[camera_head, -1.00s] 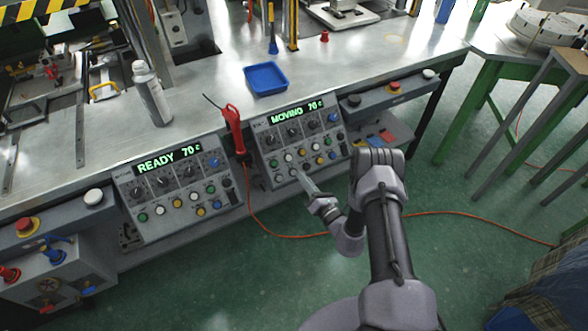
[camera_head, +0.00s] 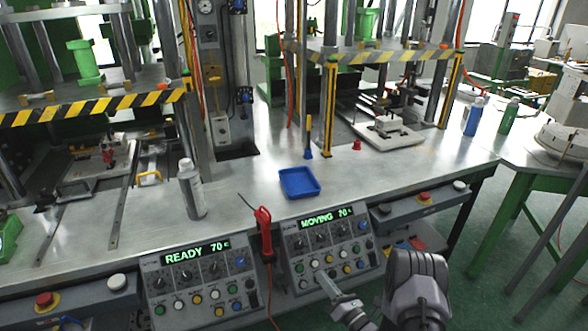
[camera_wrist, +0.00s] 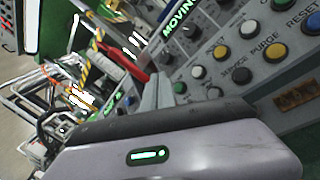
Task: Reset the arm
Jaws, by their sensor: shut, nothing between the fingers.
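My gripper (camera_head: 328,287) is at the lower middle of the head view, its narrow fingers shut with nothing between them. It is in front of the lower part of the right control panel (camera_head: 328,245), whose green display reads MOVING 70 C. In the wrist view the same panel (camera_wrist: 240,60) fills the upper right, with buttons labelled PURGE and RESET. I cannot tell whether the fingertips touch the panel. The left control panel (camera_head: 200,280) reads READY 70 C.
A red tool (camera_head: 264,232) with a cord hangs between the panels. A blue tray (camera_head: 299,183) and a spray can (camera_head: 191,190) stand on the metal bench (camera_head: 245,185). Red emergency buttons (camera_head: 424,198) sit beside the panels. A green-legged table (camera_head: 545,165) stands at right.

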